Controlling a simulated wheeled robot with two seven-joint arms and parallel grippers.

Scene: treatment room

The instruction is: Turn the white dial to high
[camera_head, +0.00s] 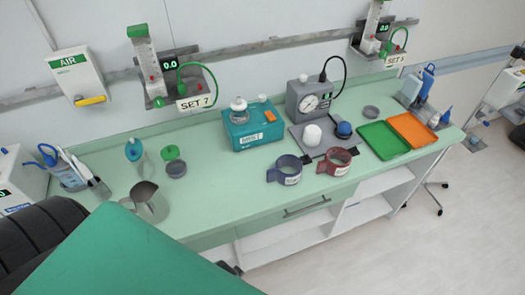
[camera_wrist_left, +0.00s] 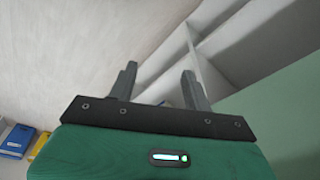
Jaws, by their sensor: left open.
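A white round dial (camera_head: 312,135) stands on a flat grey plate (camera_head: 297,131) on the green counter in the head view. A blue knob (camera_head: 343,130) is beside it on the right. No high mark can be read at this size. My left gripper (camera_wrist_left: 158,84) shows in the left wrist view with its two grey fingers apart and nothing between them. It points toward white shelving and a pale wall or floor surface, and the dial is not in that view. My right gripper is in neither view.
A grey gauge box (camera_head: 312,100) stands behind the plate and a teal device (camera_head: 253,126) stands left of it. Blue (camera_head: 284,170) and red (camera_head: 335,162) cuffs lie in front. Green (camera_head: 383,139) and orange (camera_head: 412,131) trays lie right. A metal jug (camera_head: 149,202) stands left; the front-middle counter is clear.

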